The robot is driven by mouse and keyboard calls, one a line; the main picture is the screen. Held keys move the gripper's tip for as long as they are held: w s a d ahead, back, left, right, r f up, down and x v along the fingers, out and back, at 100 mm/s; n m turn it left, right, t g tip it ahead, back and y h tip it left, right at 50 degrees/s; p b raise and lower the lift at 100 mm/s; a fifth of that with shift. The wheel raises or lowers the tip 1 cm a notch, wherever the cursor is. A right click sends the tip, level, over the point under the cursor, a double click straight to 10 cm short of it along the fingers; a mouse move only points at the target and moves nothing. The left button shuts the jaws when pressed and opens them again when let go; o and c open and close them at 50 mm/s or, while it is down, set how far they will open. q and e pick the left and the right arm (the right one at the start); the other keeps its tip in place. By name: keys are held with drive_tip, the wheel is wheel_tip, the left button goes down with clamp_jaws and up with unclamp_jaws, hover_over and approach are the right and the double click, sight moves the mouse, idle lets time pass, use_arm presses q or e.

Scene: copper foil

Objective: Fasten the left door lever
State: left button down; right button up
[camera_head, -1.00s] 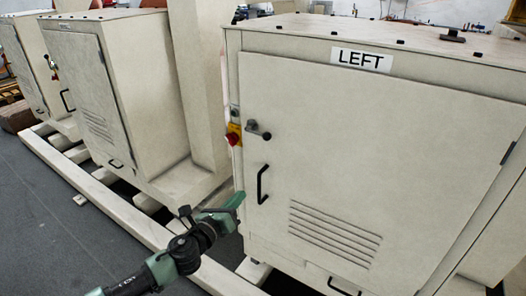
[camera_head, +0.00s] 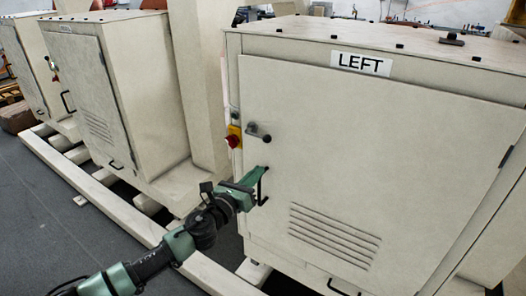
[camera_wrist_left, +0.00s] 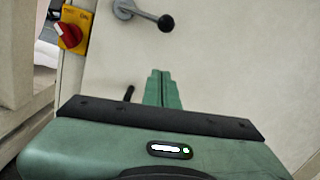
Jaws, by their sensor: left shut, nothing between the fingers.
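The cabinet door (camera_head: 380,150) under the LEFT sign (camera_head: 361,63) looks closed. Its door lever (camera_head: 258,131), a short grey arm with a black ball knob, sits near the door's left edge. In the left wrist view the lever (camera_wrist_left: 146,15) is at the top, pointing right and slightly down. My left gripper (camera_head: 262,172) is below the lever, beside the black door handle (camera_head: 262,187), and partly covers the handle. In the left wrist view my left gripper (camera_wrist_left: 163,76) has its fingers together and empty, apart from the lever. My right gripper is not in view.
A red rotary switch on a yellow plate (camera_head: 234,137) is left of the lever; the switch also shows in the left wrist view (camera_wrist_left: 68,33). Vent slots (camera_head: 335,235) are low on the door. A second cabinet (camera_head: 95,90) stands to the left.

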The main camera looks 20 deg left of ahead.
use_arm(q)
drive_tip(key=w+r+p, duration=0.2)
drive_tip(key=w+r, duration=0.2)
drive_tip(key=w, duration=0.1)
drive_tip(key=shift+w+d+p, duration=0.15)
drive_tip(key=shift+p, duration=0.15)
drive_tip(key=shift+r, duration=0.1)
